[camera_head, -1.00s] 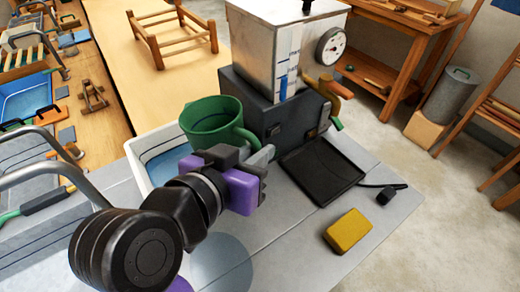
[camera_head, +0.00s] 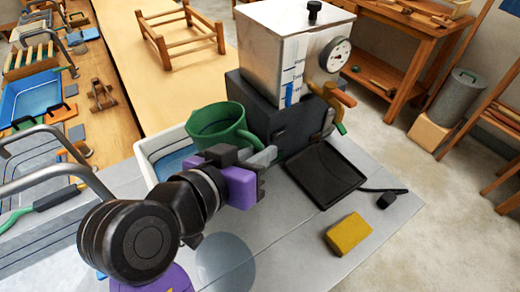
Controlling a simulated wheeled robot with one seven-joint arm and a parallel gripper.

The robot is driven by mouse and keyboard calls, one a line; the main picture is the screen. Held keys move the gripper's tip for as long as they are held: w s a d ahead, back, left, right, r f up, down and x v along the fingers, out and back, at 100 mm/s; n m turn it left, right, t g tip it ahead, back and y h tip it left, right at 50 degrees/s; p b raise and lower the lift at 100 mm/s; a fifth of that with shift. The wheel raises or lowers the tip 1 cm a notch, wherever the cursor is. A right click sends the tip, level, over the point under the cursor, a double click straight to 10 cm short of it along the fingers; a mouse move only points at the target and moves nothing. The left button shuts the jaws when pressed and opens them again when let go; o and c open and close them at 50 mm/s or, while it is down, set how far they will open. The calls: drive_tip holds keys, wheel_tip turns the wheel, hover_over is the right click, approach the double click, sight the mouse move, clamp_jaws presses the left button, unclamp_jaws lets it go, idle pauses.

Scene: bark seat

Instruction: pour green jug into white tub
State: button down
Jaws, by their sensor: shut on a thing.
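The green jug (camera_head: 214,125) is held by my gripper (camera_head: 262,166) at its handle side, above the right part of the white tub (camera_head: 148,151). The jug is close to upright, with its open mouth facing up; any contents are not visible. My gripper is shut on the jug, and its fingers partly hide the handle. The white tub stands on the grey bench top, with blue showing inside it. The jug and my arm hide much of the tub's right and front sides.
A metal tank with a gauge (camera_head: 297,51) stands on a dark base right behind the jug. A black tray (camera_head: 322,174) and a yellow sponge-like block (camera_head: 348,234) lie to the right. A curved metal pipe (camera_head: 45,177) is at the left.

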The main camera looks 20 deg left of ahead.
sight(257, 140)
drive_tip(key=shift+r+n+h+p, duration=0.3)
drive_tip(key=shift+r+p, duration=0.35)
drive_tip(key=shift+p, duration=0.5)
drive_tip(key=shift+a+r+n+g+h+p, duration=0.15)
drive_tip(key=shift+r+n+g+h+p, duration=0.25)
drive_tip(key=shift+r+p, duration=1.15)
